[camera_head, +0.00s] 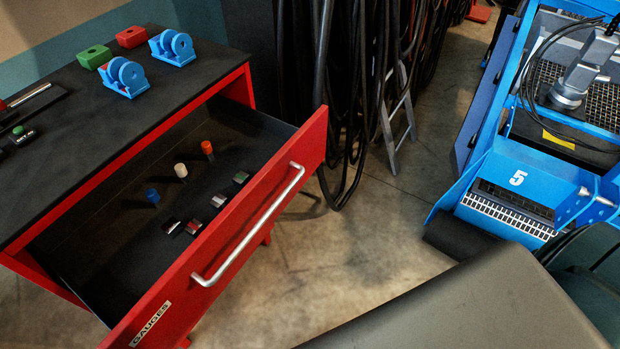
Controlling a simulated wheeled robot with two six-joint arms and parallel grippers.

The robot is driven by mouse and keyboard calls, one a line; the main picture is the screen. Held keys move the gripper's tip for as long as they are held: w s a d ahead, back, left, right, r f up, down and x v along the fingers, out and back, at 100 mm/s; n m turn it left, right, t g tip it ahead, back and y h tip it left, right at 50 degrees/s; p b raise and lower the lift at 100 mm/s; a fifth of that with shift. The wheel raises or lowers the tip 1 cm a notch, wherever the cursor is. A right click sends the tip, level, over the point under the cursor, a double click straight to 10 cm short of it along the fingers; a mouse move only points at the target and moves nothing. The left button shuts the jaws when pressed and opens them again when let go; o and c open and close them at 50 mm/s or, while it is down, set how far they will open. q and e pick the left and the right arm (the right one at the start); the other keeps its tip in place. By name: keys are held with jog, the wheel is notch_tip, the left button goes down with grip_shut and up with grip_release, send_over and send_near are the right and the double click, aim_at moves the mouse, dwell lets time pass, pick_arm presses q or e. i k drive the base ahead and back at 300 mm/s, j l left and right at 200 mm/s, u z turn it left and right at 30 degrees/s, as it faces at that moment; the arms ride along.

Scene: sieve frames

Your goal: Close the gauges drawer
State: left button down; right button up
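The gauges drawer (290,163) is pulled open from the red bench with the black top (130,92). Its red front carries a white "GAUGES" label (150,323) at the lower left and a silver bar handle (247,232). Inside the drawer stand a blue peg (152,195), a white peg (181,170) and an orange peg (207,147). Several small dark blocks (195,227) lie near the front. Neither of my grippers is in view.
On the bench top are two blue holders (127,77), a green block (94,56) and a red block (131,37). Black cables (345,100) hang behind the drawer. A blue machine (510,190) stands at right. Floor (370,235) in front is clear.

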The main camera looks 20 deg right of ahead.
aim_at(111, 249)
jog(key=l, duration=2.05)
